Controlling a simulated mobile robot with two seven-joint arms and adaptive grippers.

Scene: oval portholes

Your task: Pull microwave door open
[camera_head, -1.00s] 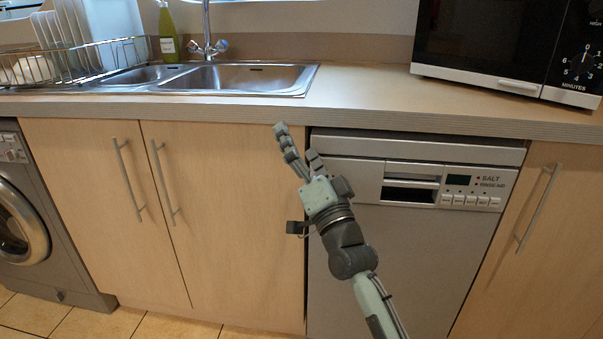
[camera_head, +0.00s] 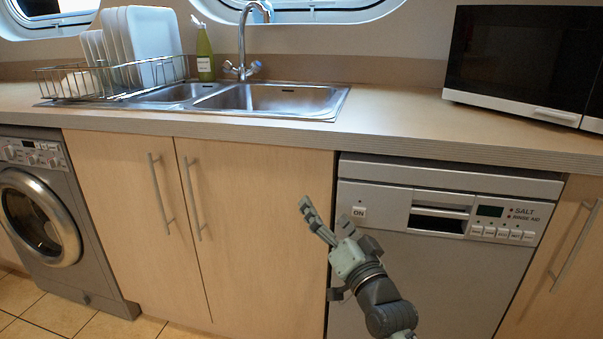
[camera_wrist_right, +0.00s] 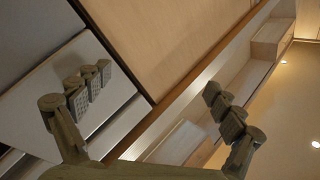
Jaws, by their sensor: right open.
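The microwave (camera_head: 515,62) stands on the counter at the upper right of the head view. It has a dark door and a white lower strip, its right part is cut off by the frame edge, and the door looks shut. My right gripper (camera_head: 318,222) is open and empty. It is below counter height, in front of the cupboard and dishwasher, well left of and below the microwave. In the right wrist view its two fingers (camera_wrist_right: 160,100) are spread apart with nothing between them. My left gripper is not in view.
The counter (camera_head: 420,118) runs across, its front edge above my right gripper. A dishwasher (camera_head: 425,265) and cupboard doors (camera_head: 255,230) with bar handles are below. A sink (camera_head: 280,100), green bottle (camera_head: 205,55) and dish rack (camera_head: 110,78) are left. Counter between sink and microwave is clear.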

